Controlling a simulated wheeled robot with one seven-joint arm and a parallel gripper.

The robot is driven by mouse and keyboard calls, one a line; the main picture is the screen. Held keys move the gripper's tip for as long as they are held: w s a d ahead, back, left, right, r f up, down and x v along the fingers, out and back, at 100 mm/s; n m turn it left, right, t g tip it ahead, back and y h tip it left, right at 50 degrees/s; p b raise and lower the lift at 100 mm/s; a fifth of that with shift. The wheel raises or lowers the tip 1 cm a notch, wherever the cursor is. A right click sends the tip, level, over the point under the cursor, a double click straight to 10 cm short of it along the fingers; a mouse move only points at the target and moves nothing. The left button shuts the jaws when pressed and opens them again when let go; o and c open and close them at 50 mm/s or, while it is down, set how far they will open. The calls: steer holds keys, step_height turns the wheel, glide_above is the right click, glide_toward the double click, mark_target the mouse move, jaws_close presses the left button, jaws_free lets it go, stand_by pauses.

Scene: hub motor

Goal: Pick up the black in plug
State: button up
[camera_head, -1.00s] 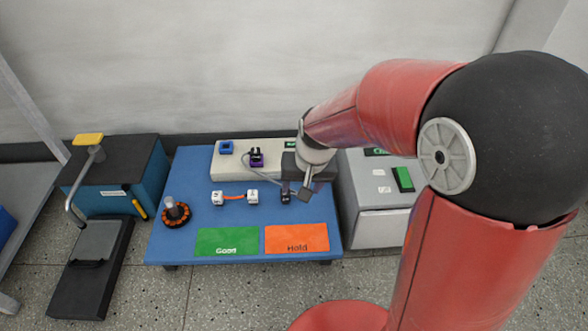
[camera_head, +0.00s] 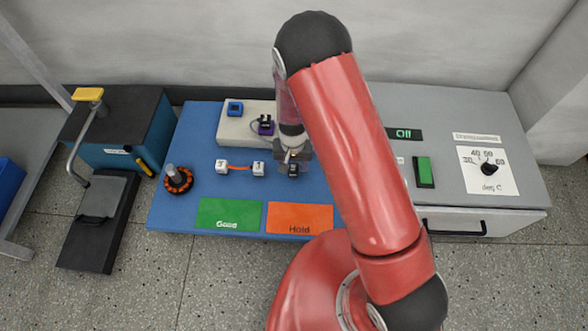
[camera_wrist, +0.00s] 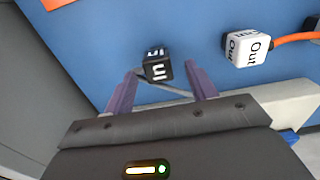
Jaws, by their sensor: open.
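The black in plug (camera_wrist: 158,68) is a small dark cube with white "In" lettering, lying on the blue table (camera_wrist: 110,30). In the head view the plug (camera_head: 294,170) is just below my gripper (camera_head: 295,158), partly covered by it. In the wrist view my gripper (camera_wrist: 160,84) has its two purple fingers spread apart. The plug shows between and slightly beyond their tips, and nothing is held. A thin grey cable runs from near the plug toward the right finger. I cannot tell how high the fingertips are above the table.
A white "Out" plug (camera_wrist: 248,47) on an orange cable lies to the right in the wrist view. The head view shows a white box (camera_head: 232,128) behind, green (camera_head: 229,213) and orange (camera_head: 300,218) mats in front, and a grey machine (camera_head: 455,135) at the right.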

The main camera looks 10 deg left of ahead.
mark_target(293, 166)
step_height(293, 166, down, 4)
steer(key=shift+d+f, duration=0.1)
steer(key=c, duration=1.2)
steer(key=shift+r, duration=0.2)
